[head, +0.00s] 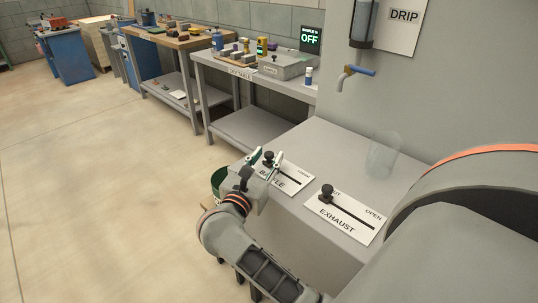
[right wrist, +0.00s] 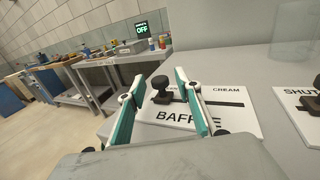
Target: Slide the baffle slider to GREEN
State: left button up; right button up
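The baffle slider plate (head: 292,185) is white, with a dark slot and a black knob (head: 268,158) near the slot's left end. In the right wrist view, the right end of the slot is marked CREAM; the left end's label is mostly hidden behind the knob (right wrist: 160,88). My right gripper (head: 266,159) is at the baffle plate with its green-and-white fingers spread. In the right wrist view the knob appears in the gap between the fingertips (right wrist: 155,85), nearer the left finger; I cannot tell whether it touches. My left gripper is not in view.
The exhaust slider (head: 345,215) sits to the right, its knob near the left, SHUT end. A clear glass-like object (head: 383,155) stands behind it. A green bucket (head: 217,180) is left of the bench. A tap (head: 350,73) juts from the wall panel above.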

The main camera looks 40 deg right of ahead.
jog(key=v, duration=1)
jog(key=shift+a+r, duration=0.1)
